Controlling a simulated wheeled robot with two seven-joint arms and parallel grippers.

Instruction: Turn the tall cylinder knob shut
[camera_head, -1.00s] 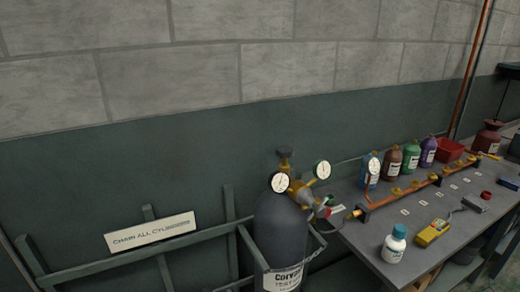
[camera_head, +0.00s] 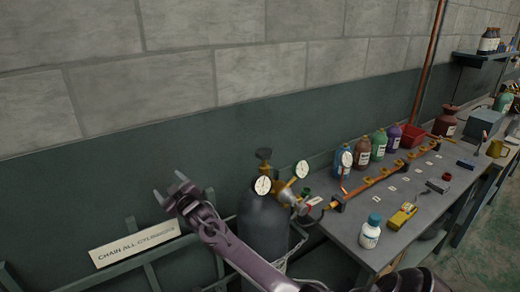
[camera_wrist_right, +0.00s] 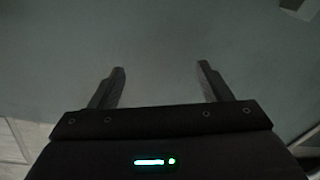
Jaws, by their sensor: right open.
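The tall grey cylinder (camera_head: 263,222) stands in a green rack left of the bench in the head view. Its dark knob (camera_head: 264,154) sits on top of a brass valve, above two round white gauges. My right gripper (camera_head: 169,188) is left of the cylinder, a little lower than the knob and apart from it. Its fingers are open and empty. The right wrist view also shows the open fingers (camera_wrist_right: 161,85) with only plain green-grey wall between and beyond them. My right arm covers part of the cylinder's lower body. My left gripper is not in view.
The rack (camera_head: 140,272) carries a "chain all cylinders" sign (camera_head: 134,243). On the bench (camera_head: 352,220) stand several coloured bottles, a copper manifold, a white bottle (camera_head: 370,232) and a yellow meter (camera_head: 402,216). The wall is close behind the cylinder.

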